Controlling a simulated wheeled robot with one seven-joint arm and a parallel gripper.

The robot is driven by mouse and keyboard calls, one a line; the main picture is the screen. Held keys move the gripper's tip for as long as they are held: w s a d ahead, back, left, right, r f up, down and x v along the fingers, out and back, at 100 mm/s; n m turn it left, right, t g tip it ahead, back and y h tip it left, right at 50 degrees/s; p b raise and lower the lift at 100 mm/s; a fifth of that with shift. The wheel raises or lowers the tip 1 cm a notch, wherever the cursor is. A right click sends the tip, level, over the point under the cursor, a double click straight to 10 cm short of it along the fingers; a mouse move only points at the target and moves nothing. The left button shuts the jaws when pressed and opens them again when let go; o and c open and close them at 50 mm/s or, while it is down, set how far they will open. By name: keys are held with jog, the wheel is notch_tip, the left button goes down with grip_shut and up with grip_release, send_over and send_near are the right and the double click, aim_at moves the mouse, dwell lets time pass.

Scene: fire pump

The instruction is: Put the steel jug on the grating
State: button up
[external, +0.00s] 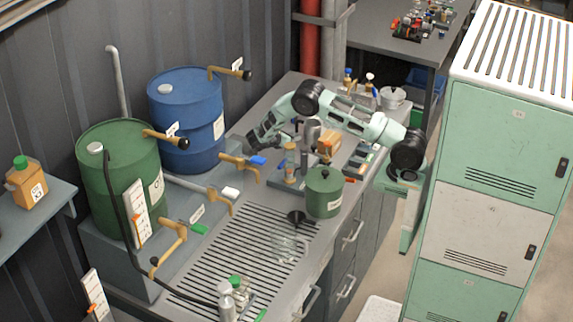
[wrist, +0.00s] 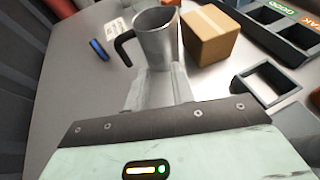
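The steel jug (wrist: 155,38) stands upright on the grey worktop, with its black handle to the left in the wrist view. In the external view the jug (external: 312,132) is behind the green pot, beside a cardboard box. My gripper (wrist: 158,84) is low over the worktop and points at the jug. Its fingers look spread apart, with their tips close to the jug's lower part; I cannot tell whether they touch it. In the external view my gripper (external: 284,138) is left of the jug. The slatted grating (external: 215,262) lies at the near end of the worktop.
A cardboard box (wrist: 209,34) stands close right of the jug. A dark compartment tray (wrist: 280,25) and a grey open frame (wrist: 268,88) lie further right. A green lidded pot (external: 324,192), black funnel (external: 297,217) and clear glass vessel (external: 289,246) stand between jug and grating's near part.

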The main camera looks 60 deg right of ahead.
jog(key=w+d+r+n+t+y+b, duration=0.1)
jog(key=w+d+r+t+y+b, duration=0.1)
jog(key=r+y, duration=0.3)
jog(key=w+d+r+t+y+b, duration=0.1)
jog(key=w+d+r+y, duration=0.2)
jog(key=r, duration=0.4)
jog(key=shift+a+p+x, duration=0.2)
jog(key=shift+p+x, duration=0.85)
jog(key=shift+x, duration=3.2)
jog(key=shift+a+p+x, duration=0.2)
jog(key=shift+p+x, duration=0.85)
jog(key=shift+x, duration=3.25)
jog(key=shift+w+f, duration=0.1)
jog(key=shift+f, duration=0.05)
grip_shut()
